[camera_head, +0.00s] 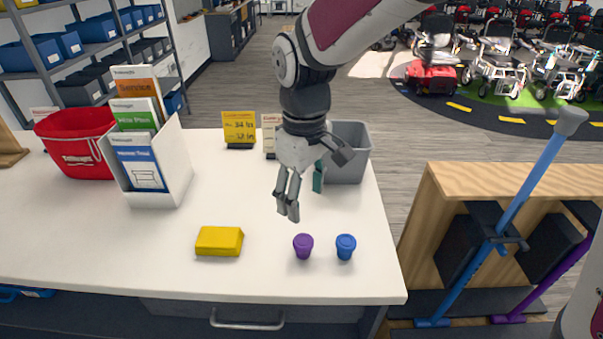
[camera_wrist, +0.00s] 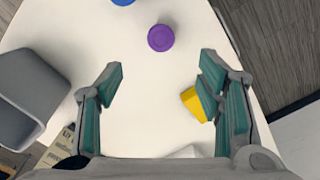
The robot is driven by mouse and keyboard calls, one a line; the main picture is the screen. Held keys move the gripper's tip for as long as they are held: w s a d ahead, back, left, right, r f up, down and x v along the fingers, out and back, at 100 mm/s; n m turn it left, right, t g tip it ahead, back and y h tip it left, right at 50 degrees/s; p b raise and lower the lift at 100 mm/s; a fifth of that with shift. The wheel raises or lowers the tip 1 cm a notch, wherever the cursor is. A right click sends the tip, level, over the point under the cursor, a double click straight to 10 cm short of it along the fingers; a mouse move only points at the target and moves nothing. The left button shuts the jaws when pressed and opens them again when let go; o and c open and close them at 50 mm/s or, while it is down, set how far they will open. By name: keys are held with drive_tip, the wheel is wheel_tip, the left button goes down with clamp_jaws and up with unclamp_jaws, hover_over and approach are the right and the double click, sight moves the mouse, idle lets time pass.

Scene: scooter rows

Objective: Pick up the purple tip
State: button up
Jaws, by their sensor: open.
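The purple tip (camera_head: 303,246) stands on the white table near its front edge, just left of a blue tip (camera_head: 345,247). In the wrist view the purple tip (camera_wrist: 161,38) shows as a round top beyond my fingertips, a little right of the middle between them. My gripper (camera_head: 287,205) is open and empty above the table, behind and slightly left of the purple tip, and apart from it. In the wrist view my gripper (camera_wrist: 160,80) has its two fingers spread wide. The blue tip (camera_wrist: 123,2) is cut off by that view's top edge.
A yellow block (camera_head: 219,241) lies left of the purple tip. A grey bin (camera_head: 349,160) stands behind my gripper. A white brochure holder (camera_head: 158,183) and a red bucket (camera_head: 75,145) are at left. A wooden rack with a blue cane (camera_head: 500,235) stands right of the table.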

hover_over(303, 240)
wheel_tip(303, 240, down, 8)
drive_tip(key=shift+a+f, duration=0.1)
drive_tip(key=shift+f+p, duration=0.35)
drive_tip(key=shift+f, duration=2.55)
drive_tip(key=c, duration=1.2)
